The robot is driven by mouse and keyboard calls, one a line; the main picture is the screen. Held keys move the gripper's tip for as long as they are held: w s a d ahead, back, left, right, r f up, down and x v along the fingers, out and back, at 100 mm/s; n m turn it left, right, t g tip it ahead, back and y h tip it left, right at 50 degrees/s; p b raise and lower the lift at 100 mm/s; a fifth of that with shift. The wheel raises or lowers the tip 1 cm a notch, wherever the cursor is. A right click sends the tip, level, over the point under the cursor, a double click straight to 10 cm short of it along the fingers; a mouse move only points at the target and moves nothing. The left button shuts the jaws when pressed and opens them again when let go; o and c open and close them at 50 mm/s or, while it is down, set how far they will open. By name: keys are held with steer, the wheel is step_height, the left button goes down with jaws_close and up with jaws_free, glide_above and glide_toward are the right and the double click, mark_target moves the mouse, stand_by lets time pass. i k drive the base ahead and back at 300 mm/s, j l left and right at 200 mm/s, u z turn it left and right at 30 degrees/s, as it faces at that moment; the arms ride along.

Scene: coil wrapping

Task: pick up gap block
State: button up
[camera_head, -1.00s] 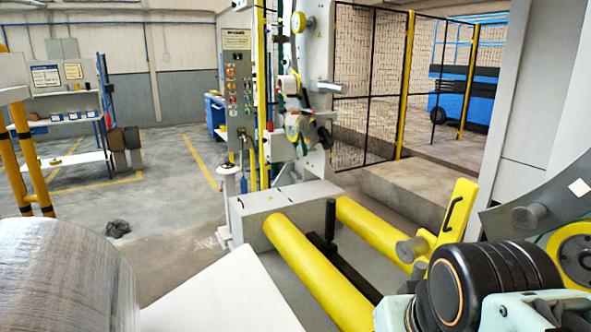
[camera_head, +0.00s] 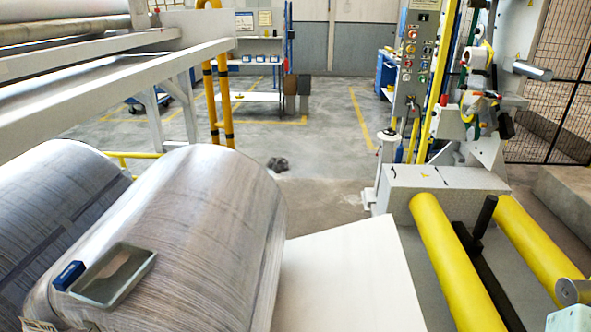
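I cannot tell for certain which thing is the gap block. A small blue block (camera_head: 69,275) rests on top of the wrapped coil (camera_head: 215,215) at the lower left, beside a shallow grey-green tray (camera_head: 115,274). The yellow upright piece with a black handle, seen earlier at the right, is outside the present view. My gripper is not in view. A pale piece at the bottom right edge looks like part of my arm.
Two yellow rollers (camera_head: 462,255) with a black bar (camera_head: 484,217) between them lie at the right, with a grey knob (camera_head: 574,291) near the second. A white panel (camera_head: 345,280) lies beside the coil. A control cabinet (camera_head: 415,60) stands behind. Open floor lies beyond.

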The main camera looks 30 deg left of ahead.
mark_target(74, 271)
steer(key=u, duration=2.8)
steer(key=z, duration=1.15)
steer(key=i+j, duration=0.2)
steer(key=j, duration=0.2)
steer(key=i+j+z, duration=0.1)
steer(key=j, duration=0.25)
steer(key=i+j, duration=0.2)
steer(key=j, duration=0.2)
steer(key=i+j+z, duration=0.1)
steer(key=j, duration=0.3)
steer(key=i+j+z, duration=0.1)
steer(key=j, duration=0.2)
steer(key=i+j+z, duration=0.1)
steer(key=j, duration=0.25)
